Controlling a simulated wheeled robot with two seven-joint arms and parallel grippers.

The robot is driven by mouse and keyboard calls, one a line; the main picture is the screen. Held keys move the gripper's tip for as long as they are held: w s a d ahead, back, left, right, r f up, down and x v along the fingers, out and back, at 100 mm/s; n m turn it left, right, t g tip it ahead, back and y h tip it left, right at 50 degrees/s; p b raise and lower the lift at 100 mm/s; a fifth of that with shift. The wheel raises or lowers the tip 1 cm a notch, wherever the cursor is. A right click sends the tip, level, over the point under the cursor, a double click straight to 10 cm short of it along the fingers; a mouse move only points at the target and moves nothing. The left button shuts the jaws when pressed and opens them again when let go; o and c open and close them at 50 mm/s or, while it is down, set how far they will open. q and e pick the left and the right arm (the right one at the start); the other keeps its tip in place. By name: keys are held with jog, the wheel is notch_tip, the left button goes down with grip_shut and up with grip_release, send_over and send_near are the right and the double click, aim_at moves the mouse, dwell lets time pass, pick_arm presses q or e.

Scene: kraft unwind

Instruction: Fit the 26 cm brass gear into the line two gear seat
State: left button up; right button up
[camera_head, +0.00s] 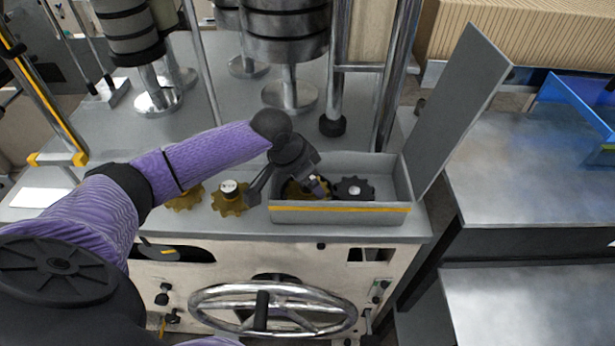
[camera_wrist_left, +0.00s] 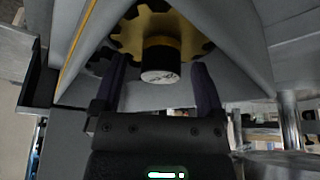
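A brass gear (camera_head: 293,190) lies in the grey bin with a yellow stripe (camera_head: 340,217), partly hidden by my left gripper (camera_head: 289,186). In the left wrist view the brass gear (camera_wrist_left: 187,32) has a dark hub with a pale marked top (camera_wrist_left: 160,76). The fingers of my left gripper (camera_wrist_left: 160,70) stand open on either side of this hub, with a gap at each side. A black gear (camera_head: 354,188) lies to its right in the bin. Two more brass gears (camera_head: 229,204) (camera_head: 184,199) sit on the bench left of the bin. I cannot tell which part is the line two seat.
The bin's raised grey lid (camera_head: 458,110) stands at its right end. Metal posts and stacked cylinders (camera_head: 287,45) rise behind. A handwheel (camera_head: 272,308) is on the machine front below.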

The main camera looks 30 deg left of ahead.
pick_arm(q)
jog(key=p+v, duration=0.2)
jog(key=v, duration=0.8)
jog(key=shift+p, duration=0.35)
